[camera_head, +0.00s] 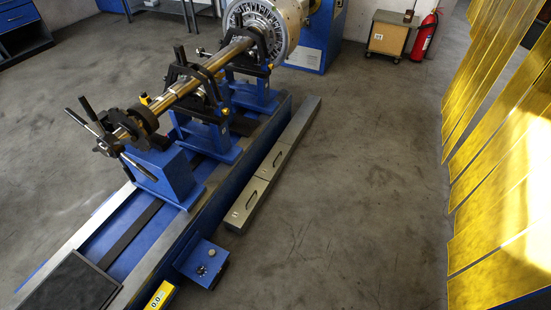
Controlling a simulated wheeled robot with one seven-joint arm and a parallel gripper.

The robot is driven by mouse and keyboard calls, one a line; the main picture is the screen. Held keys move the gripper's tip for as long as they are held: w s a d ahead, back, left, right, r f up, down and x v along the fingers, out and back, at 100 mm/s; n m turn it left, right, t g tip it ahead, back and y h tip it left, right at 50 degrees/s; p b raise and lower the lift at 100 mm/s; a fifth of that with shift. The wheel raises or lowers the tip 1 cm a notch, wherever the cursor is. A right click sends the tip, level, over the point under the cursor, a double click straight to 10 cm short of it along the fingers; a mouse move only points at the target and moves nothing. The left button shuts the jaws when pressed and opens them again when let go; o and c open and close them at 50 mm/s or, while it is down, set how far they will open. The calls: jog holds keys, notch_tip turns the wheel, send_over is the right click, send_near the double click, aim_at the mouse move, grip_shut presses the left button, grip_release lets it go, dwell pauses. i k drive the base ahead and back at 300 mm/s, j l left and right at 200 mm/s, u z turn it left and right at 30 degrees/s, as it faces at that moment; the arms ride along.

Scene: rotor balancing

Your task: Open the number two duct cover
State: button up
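A long grey metal duct lies on the floor along the right side of the blue balancing machine (228,200). Its top is split into cover sections by thin seams. The near cover (243,210) and the middle cover (268,170) each show a dark handle slot. The far cover (302,120) runs back toward the machine's drive end. All covers look flat and closed. Small marks on them are too small to read, so I cannot tell which is number two. My gripper is not in view.
A blue control box (202,262) and a yellow display (159,296) stand near the machine's front end. Bare concrete floor (370,200) lies right of the duct. Yellow translucent strips (500,160) hang at the right. A cart (388,36) and red extinguisher (425,37) stand at the back.

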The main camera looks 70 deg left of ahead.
aim_at(267, 168)
jog(key=u, duration=2.4)
jog(key=i+l+u, duration=0.2)
jog(key=i+l, duration=0.5)
jog(key=i, duration=0.35)
jog(key=i+l+u, duration=0.25)
jog(key=i+l, duration=0.6)
jog(key=i, duration=0.2)
